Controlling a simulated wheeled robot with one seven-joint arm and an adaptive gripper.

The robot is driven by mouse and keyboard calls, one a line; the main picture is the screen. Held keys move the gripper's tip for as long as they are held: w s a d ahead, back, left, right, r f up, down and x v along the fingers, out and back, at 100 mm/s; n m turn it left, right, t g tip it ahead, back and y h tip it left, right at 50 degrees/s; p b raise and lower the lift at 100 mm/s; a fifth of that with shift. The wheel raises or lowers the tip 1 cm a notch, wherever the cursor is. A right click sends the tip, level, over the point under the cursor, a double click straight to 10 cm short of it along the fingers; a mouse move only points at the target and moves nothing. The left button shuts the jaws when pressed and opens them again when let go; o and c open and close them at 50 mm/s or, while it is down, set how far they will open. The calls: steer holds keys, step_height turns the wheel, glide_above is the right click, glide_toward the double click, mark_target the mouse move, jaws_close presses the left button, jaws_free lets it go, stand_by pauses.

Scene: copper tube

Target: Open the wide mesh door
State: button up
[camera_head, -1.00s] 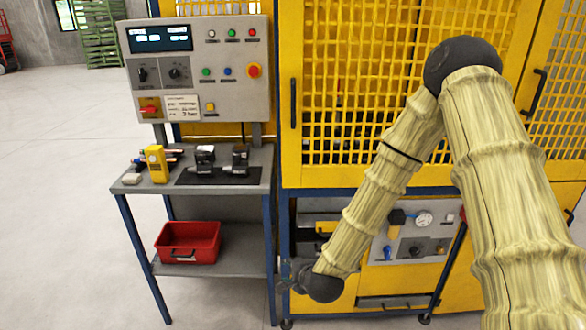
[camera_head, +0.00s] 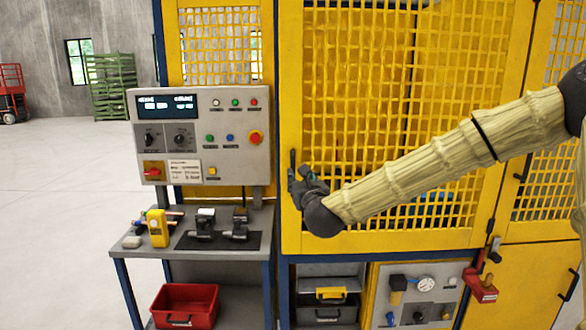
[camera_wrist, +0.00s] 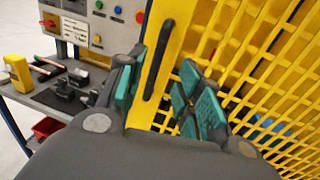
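The wide yellow mesh door (camera_head: 385,236) is closed in its frame, with yellow mesh over most of it. Its dark vertical handle (camera_head: 293,165) is on its left edge. My gripper (camera_head: 303,182) is at the lower part of this handle. In the wrist view, my gripper (camera_wrist: 160,95) has its teal-padded fingers spread apart, with the handle (camera_wrist: 160,60) showing between and beyond them. Whether the fingers touch the handle cannot be told. My arm crosses the right part of the door in the head view.
Left of the door stands a grey control panel (camera_head: 225,165) above a workbench (camera_head: 120,250) with a yellow device (camera_head: 157,228) and dark fixtures. A red bin (camera_head: 185,303) is below. A red padlock (camera_head: 482,290) hangs at lower right. Open floor lies left.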

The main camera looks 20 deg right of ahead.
mark_target(294, 170)
steer(key=w+p, duration=0.1)
steer(key=w, duration=0.2)
steer(key=w+p, duration=0.1)
steer(key=w, duration=0.2)
steer(key=w+p, duration=0.1)
steer(key=w, duration=0.2)
steer(key=shift+d+f, duration=0.1)
steer(key=shift+d, duration=0.15)
jaws_close()
